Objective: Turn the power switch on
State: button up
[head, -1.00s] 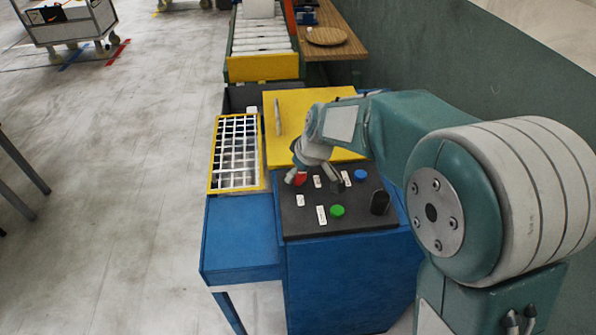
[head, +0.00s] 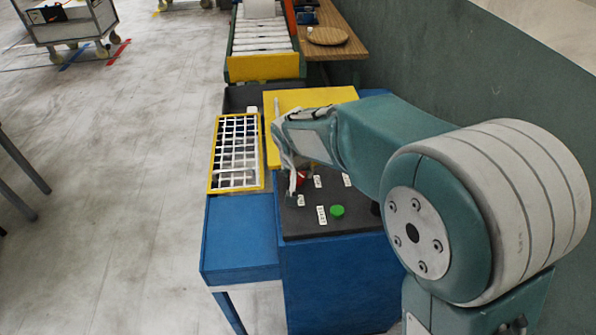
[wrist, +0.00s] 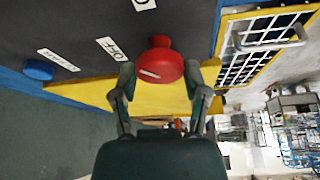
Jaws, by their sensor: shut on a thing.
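The red knob (wrist: 163,62) with a white line on its face sits on the dark control panel (wrist: 60,25), and it shows partly in the head view (head: 302,176). I take it for the power switch. A label reading OFF (wrist: 112,48) is beside it, and another label (wrist: 143,4) lies at the top edge of the wrist view. My gripper (wrist: 160,72) is shut on the red knob, with one finger on either side of it.
A green button (head: 337,211) stands on the panel, and a blue button (wrist: 38,70) is hidden in the head view. A yellow-framed white grid (head: 235,152) lies left of the panel. A dark green wall rises at the right. Open floor lies left.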

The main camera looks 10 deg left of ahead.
jog(key=m+h, duration=0.1)
jog(key=m, duration=0.3)
jog(key=m+h, duration=0.1)
jog(key=m, duration=0.1)
jog(key=shift+s+f+m+g+h, duration=0.15)
jog(key=shift+f+m+g+h, duration=0.1)
jog(key=shift+m+g+h, duration=0.05)
dwell(0.5)
jog(key=o, duration=1.1)
jog(key=shift+a, duration=0.1)
jog(key=shift+o, duration=0.2)
jog(key=shift+a, duration=0.1)
jog(key=shift+r, duration=0.1)
